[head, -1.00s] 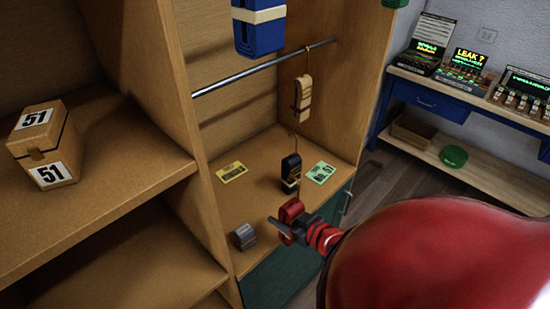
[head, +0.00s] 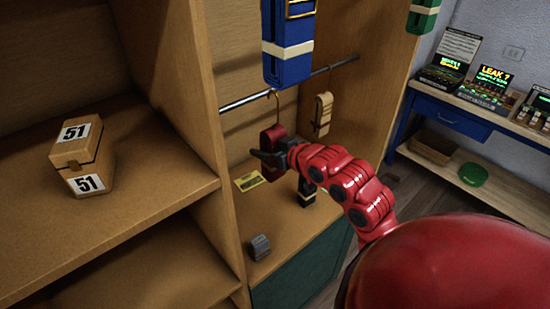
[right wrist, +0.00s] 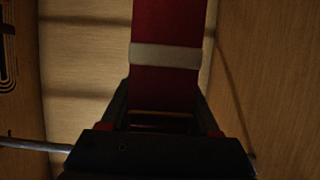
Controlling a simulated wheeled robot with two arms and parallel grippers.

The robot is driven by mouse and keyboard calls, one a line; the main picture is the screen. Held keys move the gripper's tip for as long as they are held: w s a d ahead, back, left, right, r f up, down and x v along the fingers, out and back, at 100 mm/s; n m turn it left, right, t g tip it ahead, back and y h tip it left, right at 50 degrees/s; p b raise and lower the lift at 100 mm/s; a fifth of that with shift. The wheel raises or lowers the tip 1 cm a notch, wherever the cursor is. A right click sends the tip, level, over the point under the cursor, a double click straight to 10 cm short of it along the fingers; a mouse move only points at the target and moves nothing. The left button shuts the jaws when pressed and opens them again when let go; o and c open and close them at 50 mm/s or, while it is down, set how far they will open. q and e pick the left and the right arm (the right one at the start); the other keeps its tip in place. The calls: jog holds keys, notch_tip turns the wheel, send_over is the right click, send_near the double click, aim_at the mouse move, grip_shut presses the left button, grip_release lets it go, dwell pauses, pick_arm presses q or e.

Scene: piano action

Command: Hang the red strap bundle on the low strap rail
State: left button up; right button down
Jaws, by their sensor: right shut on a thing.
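The red strap bundle (head: 271,137) is held upright in my right gripper (head: 266,157), just below and in front of the low strap rail (head: 245,101). The bundle's thin hook (head: 275,97) meets the rail in the picture; I cannot tell whether it is over the bar. In the right wrist view, the red bundle (right wrist: 166,25) with a white band rises between the jaws (right wrist: 165,108), and a bit of rail (right wrist: 35,145) shows at lower left. My left gripper is not in view.
A tan strap bundle (head: 322,114) hangs on the rail to the right. A blue bundle (head: 288,45) hangs higher, close by. A black bundle (head: 307,190) is below, partly behind my arm. A grey block (head: 260,247) and a yellow card (head: 249,181) lie on the cabinet floor.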

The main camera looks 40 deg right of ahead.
jog(key=b+x, duration=0.5)
jog(key=x, duration=0.3)
jog(key=shift+w, duration=0.2)
dwell(0.5)
jog(key=shift+c, duration=0.2)
grip_release()
jog(key=shift+s, duration=0.1)
jog(key=b+v, duration=0.5)
jog(key=v, duration=1.2)
jog(key=shift+s, duration=0.1)
